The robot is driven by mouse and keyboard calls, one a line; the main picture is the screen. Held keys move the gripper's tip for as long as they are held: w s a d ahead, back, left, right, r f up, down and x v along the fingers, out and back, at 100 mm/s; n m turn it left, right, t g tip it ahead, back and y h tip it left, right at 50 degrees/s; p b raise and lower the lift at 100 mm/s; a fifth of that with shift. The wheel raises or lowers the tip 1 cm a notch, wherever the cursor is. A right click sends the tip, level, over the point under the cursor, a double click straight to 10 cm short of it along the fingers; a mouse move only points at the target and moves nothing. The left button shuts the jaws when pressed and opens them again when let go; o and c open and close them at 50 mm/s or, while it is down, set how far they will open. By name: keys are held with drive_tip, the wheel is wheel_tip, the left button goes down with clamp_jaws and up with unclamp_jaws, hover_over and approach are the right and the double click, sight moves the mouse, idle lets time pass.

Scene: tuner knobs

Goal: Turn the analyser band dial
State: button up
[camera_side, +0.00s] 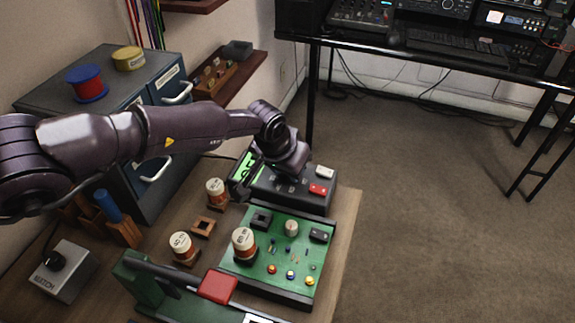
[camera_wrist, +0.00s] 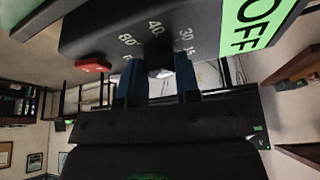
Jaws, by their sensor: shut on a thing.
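The analyser (camera_side: 318,205) is a dark box at the back of the bench with a lit green display (camera_side: 247,168). In the wrist view the display (camera_wrist: 252,22) reads OFF. The black band dial (camera_wrist: 158,55) has white numbers around it, 40 and 30 among them. My gripper (camera_wrist: 158,72) has its two blue fingers on either side of the dial and is shut on it. In the side view my wrist covers the dial and the fingertips. A red button (camera_wrist: 92,66) and a white button (camera_side: 324,172) are on the analyser's right part.
A green circuit board (camera_side: 262,268) with several parts lies in front of the analyser. Labelled cylinders (camera_side: 184,248) and a small wooden frame (camera_side: 202,227) stand to the left. A grey box with a black knob (camera_side: 66,272) sits at the front left. Drawers and a shelf are behind.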

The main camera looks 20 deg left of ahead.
drive_tip(key=n+y, duration=0.2)
drive_tip(key=n, duration=0.4)
drive_tip(key=shift+d, duration=0.1)
drive_tip(key=shift+n+y, duration=0.4)
drive_tip(key=shift+n, duration=0.1)
drive_tip(key=o, duration=0.9)
drive_tip(key=shift+s+d+r, duration=0.1)
drive_tip(key=shift+r, duration=0.35)
drive_tip(key=v, duration=1.2)
